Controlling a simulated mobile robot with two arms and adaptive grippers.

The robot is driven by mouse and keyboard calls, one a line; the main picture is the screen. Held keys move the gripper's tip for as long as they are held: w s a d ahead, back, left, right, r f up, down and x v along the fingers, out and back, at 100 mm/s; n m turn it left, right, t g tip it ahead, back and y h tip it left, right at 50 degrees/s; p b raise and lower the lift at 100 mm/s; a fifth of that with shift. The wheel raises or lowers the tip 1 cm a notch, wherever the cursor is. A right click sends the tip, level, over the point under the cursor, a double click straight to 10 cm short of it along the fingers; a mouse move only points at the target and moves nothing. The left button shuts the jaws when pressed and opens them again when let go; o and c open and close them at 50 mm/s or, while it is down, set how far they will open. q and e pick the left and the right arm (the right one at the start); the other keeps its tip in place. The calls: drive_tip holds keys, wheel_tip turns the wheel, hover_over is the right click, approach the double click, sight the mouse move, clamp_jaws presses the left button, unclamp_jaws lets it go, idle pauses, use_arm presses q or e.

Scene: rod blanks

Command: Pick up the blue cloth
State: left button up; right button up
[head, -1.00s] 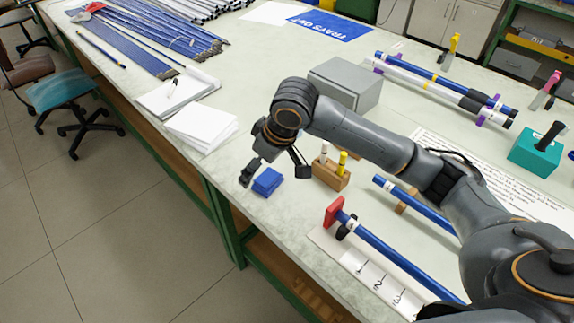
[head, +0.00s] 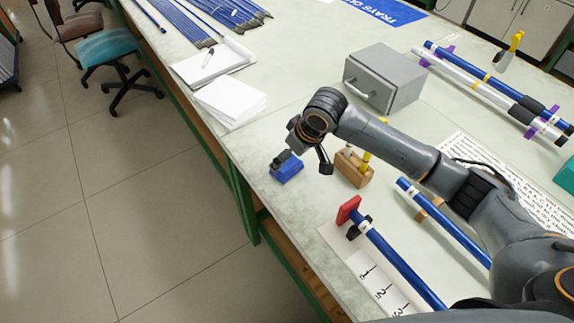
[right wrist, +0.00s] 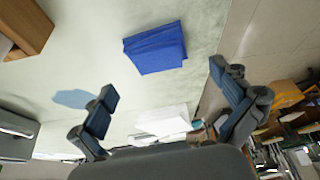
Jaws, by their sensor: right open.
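The blue cloth (head: 289,173) is a small folded stack lying flat on the pale table near its left edge. It also shows in the right wrist view (right wrist: 155,49), ahead of the fingertips. My right gripper (head: 304,163) is open and empty, just above the cloth. In the head view one finger covers the cloth's far edge. In the right wrist view the fingers (right wrist: 165,84) are spread wide, with the cloth beyond the gap between them. I cannot tell whether a finger touches it. My left gripper is not in view.
A wooden block (head: 353,168) holding upright markers stands right of the cloth. A stack of white paper (head: 230,102) lies behind it, and a grey box (head: 385,78) stands farther back. Blue rods with a red end block (head: 348,209) lie in front. The table edge drops off at left.

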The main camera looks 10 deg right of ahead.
sight(289, 164)
drive_tip(key=x, duration=0.5)
drive_tip(key=shift+s+d+f, duration=0.15)
drive_tip(key=shift+s+d, duration=0.1)
drive_tip(key=c, duration=1.1)
